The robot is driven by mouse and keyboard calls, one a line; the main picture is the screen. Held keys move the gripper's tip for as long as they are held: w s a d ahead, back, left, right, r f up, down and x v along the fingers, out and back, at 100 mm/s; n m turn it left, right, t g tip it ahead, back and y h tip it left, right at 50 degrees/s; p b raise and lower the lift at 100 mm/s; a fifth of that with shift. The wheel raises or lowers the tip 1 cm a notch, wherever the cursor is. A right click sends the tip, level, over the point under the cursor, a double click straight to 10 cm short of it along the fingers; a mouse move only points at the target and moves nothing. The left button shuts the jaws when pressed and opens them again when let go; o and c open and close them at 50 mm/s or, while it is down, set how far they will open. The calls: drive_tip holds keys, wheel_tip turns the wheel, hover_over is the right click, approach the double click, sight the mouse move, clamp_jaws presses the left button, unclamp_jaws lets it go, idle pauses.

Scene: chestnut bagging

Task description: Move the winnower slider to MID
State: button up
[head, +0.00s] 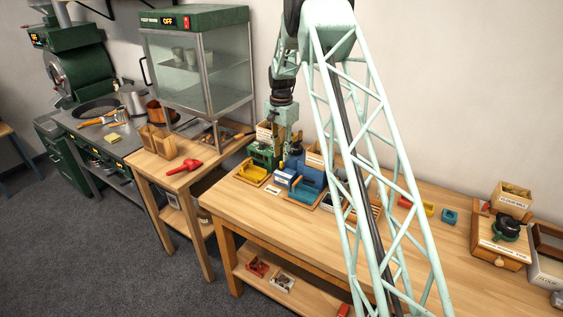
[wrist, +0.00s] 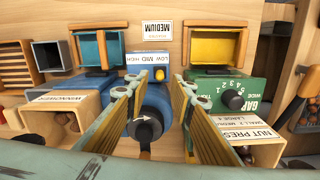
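The winnower is a blue machine (wrist: 151,97) with a black round knob (wrist: 145,129) and a pale strip reading LOW, MID and HIGH. A small yellow slider (wrist: 160,73) shows by that strip; I cannot tell clearly which mark it stands at. My gripper (wrist: 160,84) is open, with its two fingers on either side of the slider in the picture and apart from each other. No contact with the slider is visible. In the head view my gripper (head: 283,143) hangs over the bench at the green and blue machines, and the slider is too small to make out.
A green nut press (wrist: 232,92) with a yellow tray (wrist: 216,46) stands close on the right, and a blue tray (wrist: 103,48) lies beyond the winnower. Labelled wooden boxes flank my fingers. The bench (head: 265,214) is bare toward its front.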

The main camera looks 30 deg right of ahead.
sight(281, 165)
drive_tip(key=shift+f, duration=2.15)
clamp_jaws()
